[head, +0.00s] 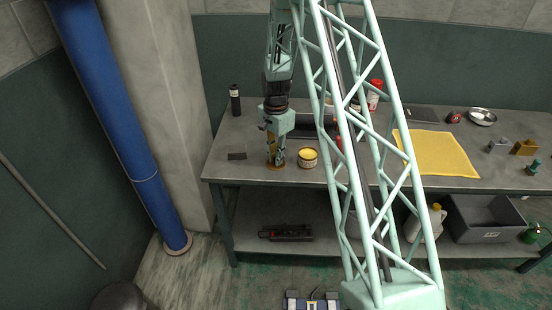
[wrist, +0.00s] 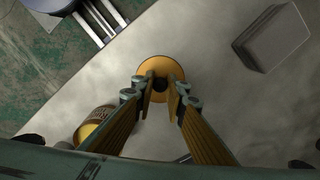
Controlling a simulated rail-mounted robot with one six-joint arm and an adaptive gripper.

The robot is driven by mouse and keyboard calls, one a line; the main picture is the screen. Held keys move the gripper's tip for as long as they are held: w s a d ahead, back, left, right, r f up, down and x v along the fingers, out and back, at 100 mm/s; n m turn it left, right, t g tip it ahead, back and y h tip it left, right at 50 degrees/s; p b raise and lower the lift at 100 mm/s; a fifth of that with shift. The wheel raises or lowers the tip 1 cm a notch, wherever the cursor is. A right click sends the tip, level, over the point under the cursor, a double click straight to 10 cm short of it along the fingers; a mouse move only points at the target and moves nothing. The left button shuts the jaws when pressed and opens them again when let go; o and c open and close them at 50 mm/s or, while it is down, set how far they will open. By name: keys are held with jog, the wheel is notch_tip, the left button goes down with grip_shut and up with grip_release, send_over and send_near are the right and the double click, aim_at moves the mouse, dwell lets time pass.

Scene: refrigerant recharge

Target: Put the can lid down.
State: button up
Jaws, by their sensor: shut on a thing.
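The can lid is an orange-yellow disc with a dark knob; it shows in the wrist view (wrist: 160,65) and low under my gripper in the head view (head: 276,167). My gripper (head: 275,160) points straight down with its fingers shut on the lid's knob, as the wrist view also shows (wrist: 161,88). The lid is level and at or very near the tabletop; I cannot tell whether it touches. A can (head: 308,160) with a yellow top stands upright just right of the lid, and partly shows at lower left in the wrist view (wrist: 90,128).
A small dark grey block (head: 237,153) lies left of the lid on the grey workbench (head: 222,171). A black bottle (head: 235,100) stands behind it. The bench's front edge is close. A yellow mat (head: 440,155) lies farther right. Bare bench surrounds the lid.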

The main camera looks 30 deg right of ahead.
jog(key=o, duration=0.8)
jog(key=shift+o, duration=0.2)
notch_tip(320, 180, up, 12)
jog(key=shift+r+p, duration=0.15)
jog(key=shift+p, duration=0.25)
jog(key=shift+r, duration=0.1)
dwell(0.6)
